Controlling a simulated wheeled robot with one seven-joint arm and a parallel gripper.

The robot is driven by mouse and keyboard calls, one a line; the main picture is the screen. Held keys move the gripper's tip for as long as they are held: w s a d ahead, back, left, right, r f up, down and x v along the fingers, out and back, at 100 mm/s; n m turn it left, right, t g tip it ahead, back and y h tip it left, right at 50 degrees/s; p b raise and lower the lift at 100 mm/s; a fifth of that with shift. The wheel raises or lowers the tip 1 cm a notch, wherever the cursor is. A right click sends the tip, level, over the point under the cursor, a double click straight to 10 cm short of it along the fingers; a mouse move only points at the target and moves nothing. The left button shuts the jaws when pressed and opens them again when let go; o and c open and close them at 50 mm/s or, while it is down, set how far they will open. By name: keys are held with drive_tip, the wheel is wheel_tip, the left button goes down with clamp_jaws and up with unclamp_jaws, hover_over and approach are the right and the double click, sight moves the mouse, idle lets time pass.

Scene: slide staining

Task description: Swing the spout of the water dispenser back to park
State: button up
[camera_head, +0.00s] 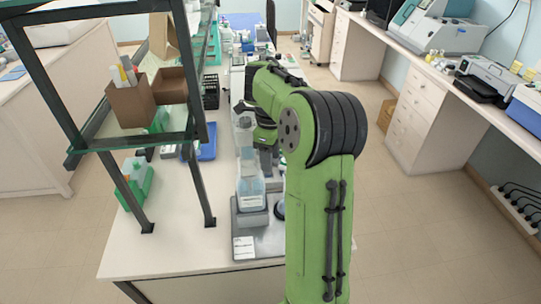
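What looks like the water dispenser (250,190) stands upright near the bench's front edge. It is a clear bottle-like vessel with pale blue liquid low inside, on a grey base. I cannot make out its spout, which may be hidden behind my green arm. My arm reaches over the bench just right of the vessel. A dark part at its end, apparently my gripper (268,160), shows close to the vessel's right side. The fingertips are not clear, so I cannot tell whether they are open, shut or touching anything.
A grey tray (271,243) with a white label lies under the vessel. A dark-framed glass shelf (150,139) with brown boxes (131,104) stands to the left. Bare bench top shows at front left.

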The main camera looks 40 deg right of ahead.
wheel_tip(320, 180, up, 16)
drive_tip(key=p, duration=0.7)
drive_tip(key=shift+f, duration=0.1)
